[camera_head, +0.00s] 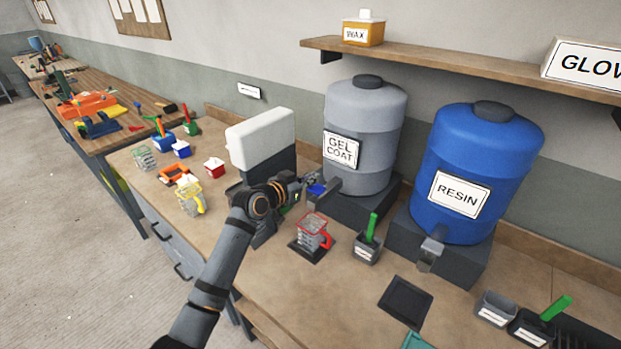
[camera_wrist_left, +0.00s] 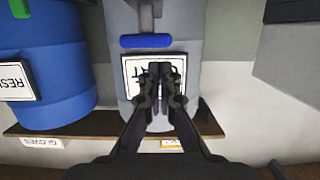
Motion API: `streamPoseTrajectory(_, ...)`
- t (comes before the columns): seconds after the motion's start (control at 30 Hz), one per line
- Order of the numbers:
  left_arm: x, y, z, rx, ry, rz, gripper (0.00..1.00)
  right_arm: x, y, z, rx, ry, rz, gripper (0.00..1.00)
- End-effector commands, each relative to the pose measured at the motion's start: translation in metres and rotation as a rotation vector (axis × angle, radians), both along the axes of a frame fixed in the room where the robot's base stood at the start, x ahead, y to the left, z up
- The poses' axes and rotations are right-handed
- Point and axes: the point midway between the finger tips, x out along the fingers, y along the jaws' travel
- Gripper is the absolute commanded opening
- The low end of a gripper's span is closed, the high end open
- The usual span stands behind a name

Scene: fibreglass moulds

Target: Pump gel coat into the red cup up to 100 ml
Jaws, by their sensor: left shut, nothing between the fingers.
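The grey gel coat drum (camera_head: 362,115) stands on a dark block at the back of the bench, with a GEL COAT label. Its tap has a blue lever (camera_head: 317,189), which also shows in the left wrist view (camera_wrist_left: 147,41). The clear measuring cup with red handle and rim (camera_head: 313,233) stands upright on a dark pad below and in front of the tap. I cannot tell its fill level. My left gripper (camera_head: 297,186) is shut and empty, just left of the lever; in the left wrist view its fingers (camera_wrist_left: 160,72) point at the drum's label. My right gripper is out of view.
A blue resin drum (camera_head: 481,160) stands to the right. A dark holder with a green-handled tool (camera_head: 368,248) stands right of the cup. A white-topped box (camera_head: 261,138) is behind my arm. A yellow-handled cup (camera_head: 190,198) stands left. An empty dark pad (camera_head: 405,301) lies in front.

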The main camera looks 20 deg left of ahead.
Motion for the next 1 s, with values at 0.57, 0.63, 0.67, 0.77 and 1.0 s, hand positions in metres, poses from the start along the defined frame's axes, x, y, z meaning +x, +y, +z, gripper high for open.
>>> streamPoseTrajectory(0.57, 0.0, 0.001, -0.018, 0.0, -0.003, 0.001, 0.0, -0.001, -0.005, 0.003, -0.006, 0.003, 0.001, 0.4)
streamPoseTrajectory(0.63, 0.0, 0.001, -0.025, 0.0, -0.002, 0.001, 0.0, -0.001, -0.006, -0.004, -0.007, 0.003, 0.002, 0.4)
streamPoseTrajectory(0.67, 0.0, 0.001, -0.03, 0.0, -0.002, 0.001, 0.0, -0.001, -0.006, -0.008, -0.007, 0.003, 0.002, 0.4)
streamPoseTrajectory(0.77, 0.0, 0.001, -0.047, 0.0, -0.002, 0.001, 0.0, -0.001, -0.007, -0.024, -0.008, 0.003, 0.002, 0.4)
streamPoseTrajectory(1.0, -0.001, 0.001, -0.053, 0.0, 0.001, 0.0, 0.0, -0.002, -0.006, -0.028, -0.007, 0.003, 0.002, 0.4)
